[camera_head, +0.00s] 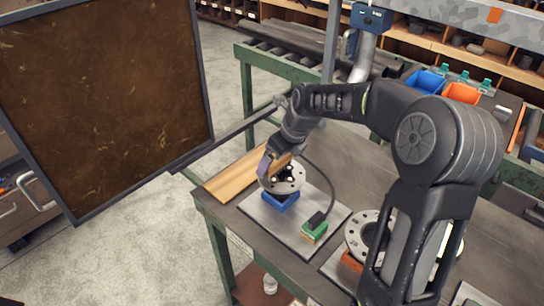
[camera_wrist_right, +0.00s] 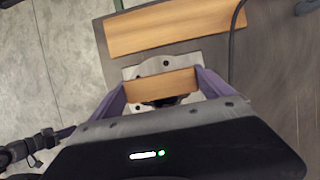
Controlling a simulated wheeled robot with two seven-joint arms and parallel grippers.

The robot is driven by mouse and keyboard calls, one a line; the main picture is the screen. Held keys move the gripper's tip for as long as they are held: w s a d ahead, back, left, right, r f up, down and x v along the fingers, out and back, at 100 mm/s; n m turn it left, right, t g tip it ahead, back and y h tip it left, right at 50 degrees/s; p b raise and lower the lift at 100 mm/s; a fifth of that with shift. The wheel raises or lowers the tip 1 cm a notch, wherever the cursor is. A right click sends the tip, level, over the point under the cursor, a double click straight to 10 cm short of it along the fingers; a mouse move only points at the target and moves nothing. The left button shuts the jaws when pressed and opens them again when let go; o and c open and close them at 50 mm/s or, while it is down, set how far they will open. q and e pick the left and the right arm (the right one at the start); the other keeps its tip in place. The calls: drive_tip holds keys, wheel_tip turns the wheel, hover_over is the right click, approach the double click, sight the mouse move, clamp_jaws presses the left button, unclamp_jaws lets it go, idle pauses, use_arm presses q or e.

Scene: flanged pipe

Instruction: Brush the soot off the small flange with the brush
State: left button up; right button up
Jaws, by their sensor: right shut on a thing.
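The small flange (camera_head: 289,184) is a pale grey disc with bolt holes and dark patches on its top. It sits on a blue block (camera_head: 283,202) on a grey mat. My right gripper (camera_head: 267,167) is at the flange's upper left and points down. It is shut on the brush, whose wooden block (camera_wrist_right: 160,86) spans the purple fingers in the right wrist view. The brush (camera_head: 280,162) shows only partly in the head view. It is over the flange (camera_wrist_right: 152,66); I cannot tell whether its bristles touch. My left gripper is out of view.
A wooden board (camera_head: 232,182) lies beside the mat (camera_head: 265,217). A green box (camera_head: 314,232) with a black cable stands on the mat's near corner. A larger flange (camera_head: 360,226) on an orange block is at right, partly behind my arm. A dark framed panel (camera_head: 100,95) stands at left.

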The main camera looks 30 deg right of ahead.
drive_tip(key=shift+s+f, duration=0.15)
drive_tip(key=shift+s, duration=0.1)
drive_tip(key=shift+s+d, duration=0.25)
drive_tip(key=shift+s, duration=0.45)
drive_tip(key=shift+s+d, duration=0.2)
drive_tip(key=shift+s, duration=0.5)
drive_tip(key=shift+s, duration=0.1)
drive_tip(key=shift+s+d+r, duration=0.15)
drive_tip(key=shift+s+d, duration=0.05)
drive_tip(key=shift+s, duration=0.45)
drive_tip(key=shift+s+d+r, duration=0.1)
drive_tip(key=shift+s+d, duration=0.1)
drive_tip(key=shift+s, duration=0.4)
drive_tip(key=shift+w+a+f+p, duration=0.1)
drive_tip(key=shift+w+a+p, duration=0.1)
drive_tip(key=shift+w, duration=0.55)
drive_tip(key=shift+w+a+p, duration=0.15)
drive_tip(key=shift+w+a, duration=0.05)
drive_tip(key=shift+w, duration=0.5)
